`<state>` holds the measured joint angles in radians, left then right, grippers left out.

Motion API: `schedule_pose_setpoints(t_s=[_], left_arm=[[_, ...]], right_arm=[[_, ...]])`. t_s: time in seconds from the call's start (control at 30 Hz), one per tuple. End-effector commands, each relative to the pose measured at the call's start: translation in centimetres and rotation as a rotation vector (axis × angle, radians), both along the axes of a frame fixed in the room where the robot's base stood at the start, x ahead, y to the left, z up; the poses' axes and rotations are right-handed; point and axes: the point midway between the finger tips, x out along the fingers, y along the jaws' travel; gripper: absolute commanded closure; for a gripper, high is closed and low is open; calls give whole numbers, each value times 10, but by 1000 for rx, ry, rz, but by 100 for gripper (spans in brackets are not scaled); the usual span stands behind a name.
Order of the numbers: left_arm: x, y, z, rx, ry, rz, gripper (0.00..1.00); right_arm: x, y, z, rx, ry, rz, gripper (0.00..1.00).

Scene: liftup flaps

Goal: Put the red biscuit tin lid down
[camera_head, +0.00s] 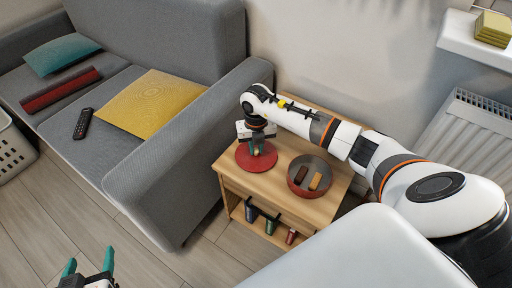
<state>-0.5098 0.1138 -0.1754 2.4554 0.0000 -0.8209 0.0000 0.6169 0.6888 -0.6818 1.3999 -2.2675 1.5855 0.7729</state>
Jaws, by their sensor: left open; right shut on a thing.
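The red biscuit tin lid (244,163) is a round red disc over the left part of the wooden side table's top, left of the tin. My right gripper (257,149) is above it, pointing down, shut on the lid near its middle. Whether the lid touches the tabletop is hard to tell. The round tin (299,185) stands open on the right of the tabletop, with a dark brown and a tan biscuit-like block inside. My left gripper (90,262) is open and empty at the bottom left, over the floor.
The wooden side table (233,187) has a lower shelf with several cups. A grey sofa (170,170) stands close on its left, with cushions and a remote (83,123). A radiator (475,125) and a white sill (470,38) are at right. A laundry basket (12,150) is at far left.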

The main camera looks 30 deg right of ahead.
Motion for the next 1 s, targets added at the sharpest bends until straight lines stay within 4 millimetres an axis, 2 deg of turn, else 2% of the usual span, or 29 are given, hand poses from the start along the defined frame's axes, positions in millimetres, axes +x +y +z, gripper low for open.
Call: schedule_pose_setpoints(t_s=[0.37, 0.4, 0.53, 0.87, 1.0], left_arm=[[3, -1, 4, -6, -27, -1, 37], [3, -2, 5, -8, -33, -2, 37], [3, -2, 5, -7, -30, -2, 37], [3, -2, 5, -6, -25, -2, 37], [-7, 4, -6, 15, 62, 5, 37]], right_arm=[[0, 0, -2, 1, -1, 0, 100], [0, 0, -2, 1, -1, 0, 80], [0, 0, -2, 1, -1, 0, 60], [0, 0, 0, 1, -1, 0, 60], [1, 0, 13, 0, -4, 0, 60]])
